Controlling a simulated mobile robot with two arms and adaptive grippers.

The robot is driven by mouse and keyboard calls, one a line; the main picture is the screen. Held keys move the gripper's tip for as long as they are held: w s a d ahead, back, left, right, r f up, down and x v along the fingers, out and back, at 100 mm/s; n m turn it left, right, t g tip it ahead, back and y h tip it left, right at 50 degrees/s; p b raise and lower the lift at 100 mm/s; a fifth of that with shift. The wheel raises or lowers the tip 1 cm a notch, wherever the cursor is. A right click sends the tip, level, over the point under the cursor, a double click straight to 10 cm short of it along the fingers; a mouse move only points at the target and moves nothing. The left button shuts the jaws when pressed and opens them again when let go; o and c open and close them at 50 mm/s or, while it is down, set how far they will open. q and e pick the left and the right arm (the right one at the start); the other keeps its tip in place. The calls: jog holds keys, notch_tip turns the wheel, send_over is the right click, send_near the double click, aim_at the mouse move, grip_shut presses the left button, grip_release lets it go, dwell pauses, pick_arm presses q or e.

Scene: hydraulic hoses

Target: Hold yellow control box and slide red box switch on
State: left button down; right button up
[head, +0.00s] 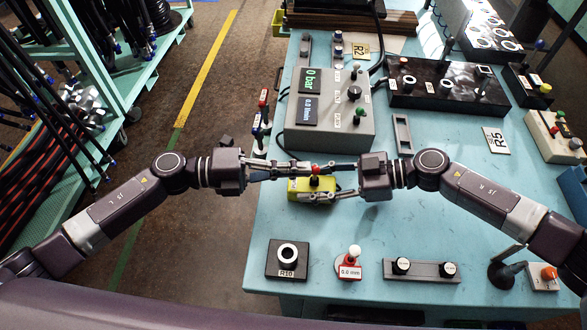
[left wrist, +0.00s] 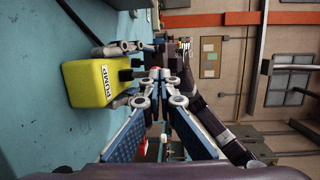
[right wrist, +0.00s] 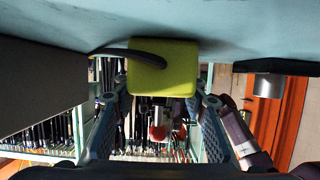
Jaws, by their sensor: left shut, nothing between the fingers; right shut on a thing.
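The yellow control box (head: 299,190) is near the left edge of the blue table. It carries a PUMP label in the left wrist view (left wrist: 92,90) and has a black part with a red knob (head: 315,168) on top. My right gripper (head: 316,183) is shut on the box from the right, one finger along each side; the box sits between its fingers in the right wrist view (right wrist: 163,78). My left gripper (head: 304,172) is shut and empty, its tips close beside the knob. Contact with the knob cannot be told, and the fingers partly hide the box top.
A grey panel (head: 352,110) with 0 bar displays stands just behind the box. A hose rack (head: 110,80) stands at left beyond a floor aisle.

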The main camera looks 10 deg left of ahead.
pick_arm(q)
jog(key=shift+d+r, duration=0.4)
jog(key=shift+d, duration=0.3)
jog(key=shift+a, duration=0.1)
jog(key=s+a+r, duration=0.1)
jog(key=a+r, duration=0.2)
jog(key=a, duration=0.3)
jog(key=s+a+r, duration=0.1)
jog(key=a+r, duration=0.2)
jog(key=a, duration=0.3)
jog(key=shift+s, duration=0.3)
